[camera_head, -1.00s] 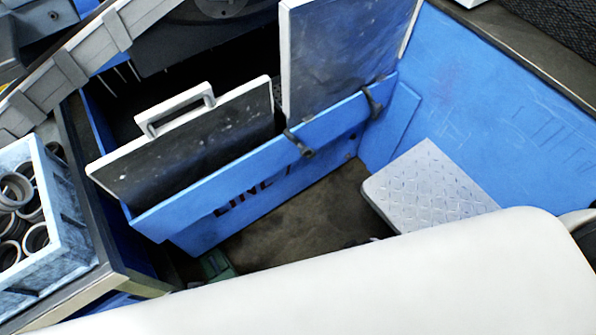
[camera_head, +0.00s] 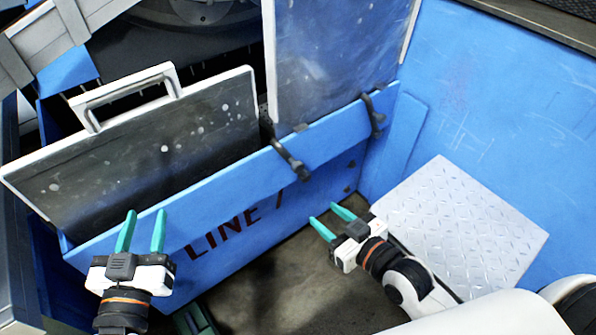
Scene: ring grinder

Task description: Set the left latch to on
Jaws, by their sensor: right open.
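The left latch (camera_head: 290,160) is a dark lever on the top edge of the blue LINE panel (camera_head: 232,192), near the lower left corner of the upright clear door. It slants across the edge, with its lower end on the panel's front face. A similar right latch (camera_head: 374,115) sits further right on the same edge. My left gripper (camera_head: 142,222), with green fingers apart and empty, is in front of the panel, left of and below the left latch. My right gripper (camera_head: 322,218) is open and empty, below and right of the left latch. Neither gripper touches a latch.
A dark window panel (camera_head: 150,150) with a white handle (camera_head: 125,90) stands behind the blue panel at left. The clear door (camera_head: 325,60) stands right of it. A metal tread plate (camera_head: 465,220) lies at right, near my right arm. A blue wall closes the right side.

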